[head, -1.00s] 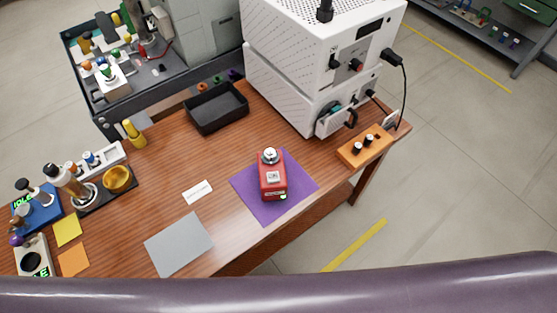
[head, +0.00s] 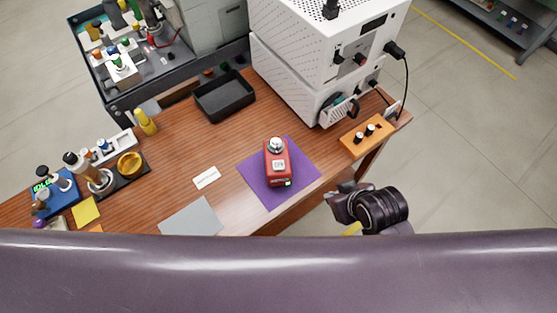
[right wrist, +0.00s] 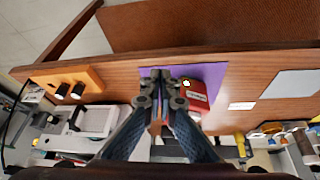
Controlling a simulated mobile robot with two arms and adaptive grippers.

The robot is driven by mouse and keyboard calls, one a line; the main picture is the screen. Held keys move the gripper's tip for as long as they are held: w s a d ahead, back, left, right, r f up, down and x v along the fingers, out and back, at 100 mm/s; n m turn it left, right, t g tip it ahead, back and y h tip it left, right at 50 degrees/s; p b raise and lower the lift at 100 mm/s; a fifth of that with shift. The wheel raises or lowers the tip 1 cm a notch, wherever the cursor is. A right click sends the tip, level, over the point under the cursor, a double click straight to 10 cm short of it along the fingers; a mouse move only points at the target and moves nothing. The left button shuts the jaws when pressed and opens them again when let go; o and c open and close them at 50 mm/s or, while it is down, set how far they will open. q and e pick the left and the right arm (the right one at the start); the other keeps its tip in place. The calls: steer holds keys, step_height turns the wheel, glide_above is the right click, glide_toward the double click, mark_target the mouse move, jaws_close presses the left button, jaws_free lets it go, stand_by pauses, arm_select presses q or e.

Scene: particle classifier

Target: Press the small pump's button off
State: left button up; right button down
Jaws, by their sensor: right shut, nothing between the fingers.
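The small pump (head: 277,163) is a red box with a silver round top and a pale button panel (head: 279,165) on its upper face. It stands on a purple mat (head: 256,190) near the table's front edge; a small green light shows at its lower front. My right gripper (head: 331,196) is to the right of the mat, off the table's front edge, apart from the pump. In the right wrist view the right gripper (right wrist: 160,73) is shut and empty, and the pump (right wrist: 196,95) shows just right of its fingers. My left gripper is not in view.
A white stacked instrument (head: 300,85) stands behind the pump. An orange block with black knobs (head: 361,139) sits at the right table end. A black tray (head: 224,98) is at the back. A grey sheet (head: 192,217) and white label (head: 206,178) lie left of the mat.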

steer(key=w+a+r+n+t+y, duration=0.25)
steer(key=w+a+r+n, duration=0.25)
steer(key=a+r, duration=0.35)
steer(key=n+g+y, duration=0.1)
steer(key=n+y, duration=0.2)
steer(key=n, duration=0.6)
glide_above(280, 167)
steer(key=shift+r+h+p, duration=0.25)
steer(key=shift+r+p, duration=0.15)
steer(key=shift+r, duration=0.05)
step_height(280, 167, down, 8)
steer(key=b, duration=0.8)
steer(key=shift+r, duration=0.25)
steer(key=shift+f, duration=0.65)
steer(key=shift+f, duration=0.1)
